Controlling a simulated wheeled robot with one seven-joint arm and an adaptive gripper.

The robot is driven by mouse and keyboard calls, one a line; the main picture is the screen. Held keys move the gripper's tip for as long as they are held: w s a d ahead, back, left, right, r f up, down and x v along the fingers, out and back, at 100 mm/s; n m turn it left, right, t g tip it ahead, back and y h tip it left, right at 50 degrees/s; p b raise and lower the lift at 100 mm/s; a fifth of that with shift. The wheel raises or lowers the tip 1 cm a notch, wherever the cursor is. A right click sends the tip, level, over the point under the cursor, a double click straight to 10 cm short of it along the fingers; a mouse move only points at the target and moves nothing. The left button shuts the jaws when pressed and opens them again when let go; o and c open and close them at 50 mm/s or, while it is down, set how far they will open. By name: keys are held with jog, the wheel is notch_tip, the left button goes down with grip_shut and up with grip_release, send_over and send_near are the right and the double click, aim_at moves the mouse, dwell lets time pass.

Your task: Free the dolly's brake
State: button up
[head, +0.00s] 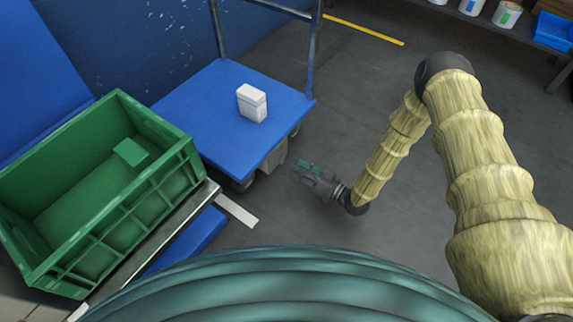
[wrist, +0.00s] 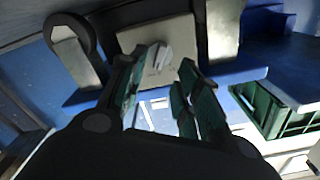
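The dolly (head: 200,105) has a flat blue deck and a dark push frame, and stands left of my gripper (head: 303,172). In the head view a small beige housing (head: 273,157) shows under its near right edge. In the wrist view, that beige housing (wrist: 155,72) carries a pale grey knob or lever (wrist: 163,55), likely the brake control. My gripper (wrist: 158,84) is open, its greenish fingers apart on either side of the knob in the picture. It looks empty, and I cannot tell whether it touches the knob. The left finger partly covers the housing.
A white carton (head: 252,104) stands on the dolly deck. A green crate (head: 165,200) sits at the left, beside the dolly. Dolly wheels (wrist: 75,55) flank the housing in the wrist view. The grey floor (head: 360,110) right of the dolly is clear.

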aim_at(281, 159)
jog(key=shift+b+x, duration=1.1)
jog(key=shift+x, duration=1.85)
jog(key=shift+c, duration=0.5)
grip_shut()
